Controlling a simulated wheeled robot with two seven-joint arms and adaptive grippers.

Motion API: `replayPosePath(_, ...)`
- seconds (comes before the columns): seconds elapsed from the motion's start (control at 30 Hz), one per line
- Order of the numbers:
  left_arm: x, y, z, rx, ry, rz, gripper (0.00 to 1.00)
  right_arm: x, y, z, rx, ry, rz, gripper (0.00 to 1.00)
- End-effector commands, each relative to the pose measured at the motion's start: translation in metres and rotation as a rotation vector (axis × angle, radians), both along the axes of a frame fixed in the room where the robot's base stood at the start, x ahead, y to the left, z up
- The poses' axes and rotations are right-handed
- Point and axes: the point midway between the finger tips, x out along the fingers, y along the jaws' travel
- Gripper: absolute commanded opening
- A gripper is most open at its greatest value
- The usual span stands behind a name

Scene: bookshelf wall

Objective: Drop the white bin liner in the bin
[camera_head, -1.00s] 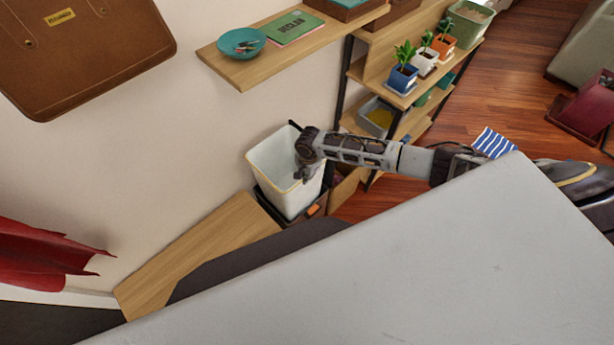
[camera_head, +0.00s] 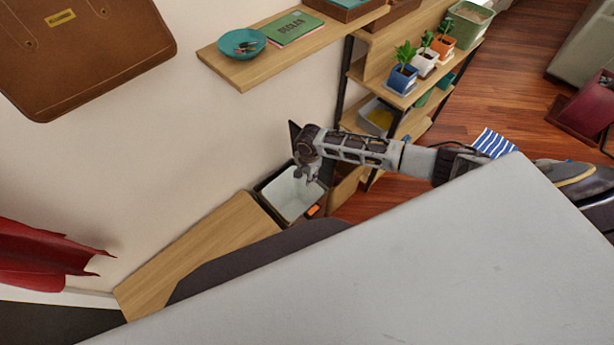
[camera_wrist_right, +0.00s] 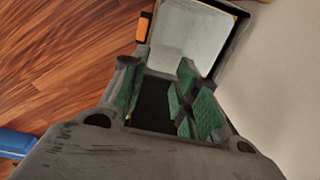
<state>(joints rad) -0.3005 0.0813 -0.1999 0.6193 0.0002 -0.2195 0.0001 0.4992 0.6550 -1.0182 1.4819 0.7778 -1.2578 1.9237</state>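The white bin liner (camera_head: 288,194) sits down inside the dark bin (camera_head: 263,202), which stands on the floor by the wall. In the right wrist view the liner (camera_wrist_right: 190,38) shows beyond the fingers, inside the bin's dark rim (camera_wrist_right: 240,30). My right gripper (camera_head: 308,173) is above the bin's opening. In the right wrist view its green-padded fingers (camera_wrist_right: 160,90) are apart, with nothing between them. My left gripper is not in view.
A wooden bench top (camera_head: 190,255) lies left of the bin. A shelf unit (camera_head: 400,95) with potted plants stands to the right. A wall shelf (camera_head: 240,75) carries a teal bowl (camera_head: 242,43). A large pale surface (camera_head: 380,270) fills the foreground.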

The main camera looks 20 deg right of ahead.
Motion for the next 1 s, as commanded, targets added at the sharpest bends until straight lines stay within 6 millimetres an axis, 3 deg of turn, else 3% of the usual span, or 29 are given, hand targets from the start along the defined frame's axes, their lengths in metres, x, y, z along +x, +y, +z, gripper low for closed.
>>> replayPosePath(0.7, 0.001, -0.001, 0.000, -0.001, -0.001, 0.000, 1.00, -0.003, -0.002, 0.088, 0.000, -0.001, 0.000, 0.30)
replayPosePath(1.0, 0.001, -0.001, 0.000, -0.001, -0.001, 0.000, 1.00, -0.005, -0.002, 0.107, 0.000, -0.001, 0.001, 0.30)
